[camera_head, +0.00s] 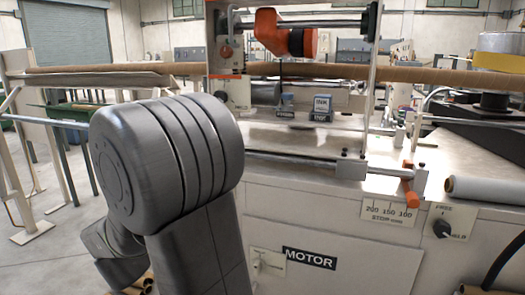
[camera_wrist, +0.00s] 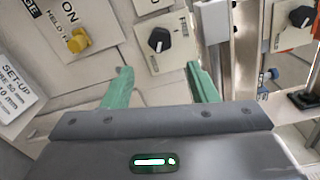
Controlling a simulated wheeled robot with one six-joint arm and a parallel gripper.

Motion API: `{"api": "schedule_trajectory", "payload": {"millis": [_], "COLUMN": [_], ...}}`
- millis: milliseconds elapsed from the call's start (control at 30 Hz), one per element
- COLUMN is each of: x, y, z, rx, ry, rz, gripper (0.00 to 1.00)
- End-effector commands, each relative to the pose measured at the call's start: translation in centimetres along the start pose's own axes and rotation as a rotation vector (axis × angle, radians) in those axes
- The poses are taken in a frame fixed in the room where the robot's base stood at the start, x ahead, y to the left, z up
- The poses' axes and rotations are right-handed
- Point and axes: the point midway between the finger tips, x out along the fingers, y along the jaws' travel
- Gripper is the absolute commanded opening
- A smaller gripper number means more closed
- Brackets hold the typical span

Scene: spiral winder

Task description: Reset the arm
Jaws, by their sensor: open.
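My gripper (camera_wrist: 156,88) shows in the wrist view with its two green fingers wide apart and nothing between them. It faces a pale machine panel. A black rotary knob (camera_wrist: 159,40) on a light plate lies beyond the gap between the fingers. A yellow knob (camera_wrist: 78,40) sits on the panel to the left of the fingers. In the head view my grey arm fills the left and middle foreground, and my gripper is hidden there.
The winder's cream cabinet (camera_head: 345,255), marked MOTOR, stands close to the right of my arm. An orange-handled lever (camera_head: 409,185) and a film roll (camera_head: 484,189) are along its front. A long brown tube (camera_head: 430,76) crosses behind. Open floor shows at the left.

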Motion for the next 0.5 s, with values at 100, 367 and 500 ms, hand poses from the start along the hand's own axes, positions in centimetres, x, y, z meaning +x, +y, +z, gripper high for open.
{"api": "schedule_trajectory", "payload": {"millis": [100, 367, 500], "x": [-1.8, -1.9, 0.2], "y": [-0.1, 0.2, 0.2], "z": [0.1, -0.2, -0.2], "rx": [0.0, 0.003, 0.001], "ry": [-0.004, 0.005, 0.004], "rz": [0.001, -0.002, -0.001], "gripper": [0.53, 0.53, 0.53]}}
